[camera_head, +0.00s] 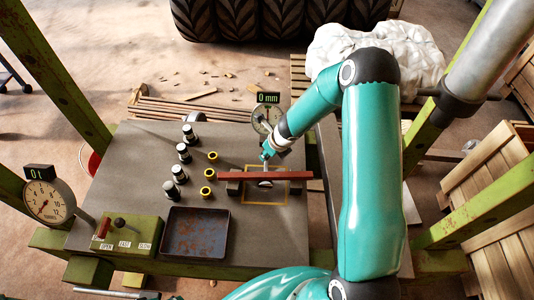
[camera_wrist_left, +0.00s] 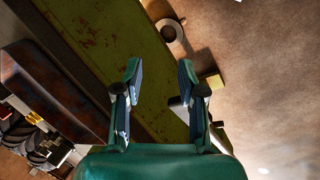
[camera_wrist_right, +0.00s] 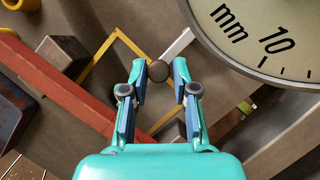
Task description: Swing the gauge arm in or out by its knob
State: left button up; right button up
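A dial gauge (camera_head: 262,118) with a "0 mm" readout (camera_head: 267,98) stands at the back of the grey table; its dial (camera_wrist_right: 275,35) fills the upper right of the right wrist view. A pale gauge arm (camera_wrist_right: 175,47) ends at a dark round knob (camera_wrist_right: 158,71). My right gripper (camera_head: 266,152) is at the knob. In the right wrist view its parted fingertips (camera_wrist_right: 159,72) stand on either side of the knob, with slight gaps. The gripper hides most of the knob in the head view. My left gripper (camera_wrist_left: 159,68) is open and empty, outside the head view.
A blue tray (camera_head: 196,233), a control box (camera_head: 128,232) and a "0 t" gauge (camera_head: 45,202) are at the front left.

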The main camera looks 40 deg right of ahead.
jog(key=shift+o, duration=1.3)
jog(key=v, duration=0.7)
jog(key=shift+r, duration=0.2)
